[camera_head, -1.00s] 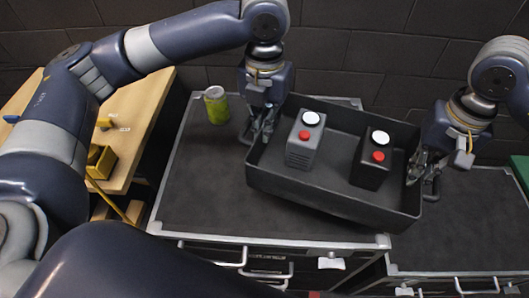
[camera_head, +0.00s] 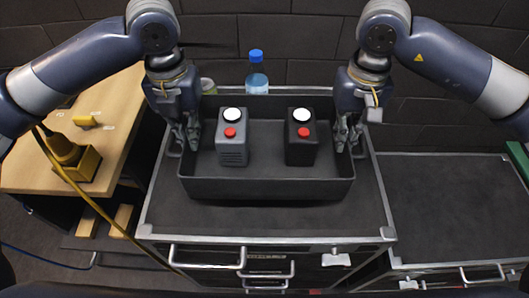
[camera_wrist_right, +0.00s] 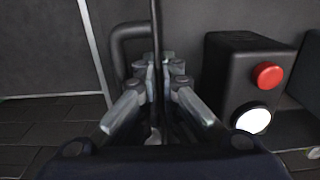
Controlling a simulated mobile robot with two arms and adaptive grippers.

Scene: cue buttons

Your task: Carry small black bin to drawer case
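The small black bin (camera_head: 268,188) is over the top of the drawer case (camera_head: 365,215), square to its front edge. I cannot tell whether it rests on the top or hangs just above it. Inside stand a grey button box (camera_head: 233,152) and a black button box (camera_head: 301,152), both upright, each with a white and a red button. My left gripper (camera_head: 186,142) is at the bin's left end, and its fingers appear closed on the side. My right gripper (camera_head: 347,142) is at the right end. In the right wrist view its fingers (camera_wrist_right: 157,95) are shut on the bin's wall or handle.
A lower drawer unit (camera_head: 450,200) with a clear top is at right.

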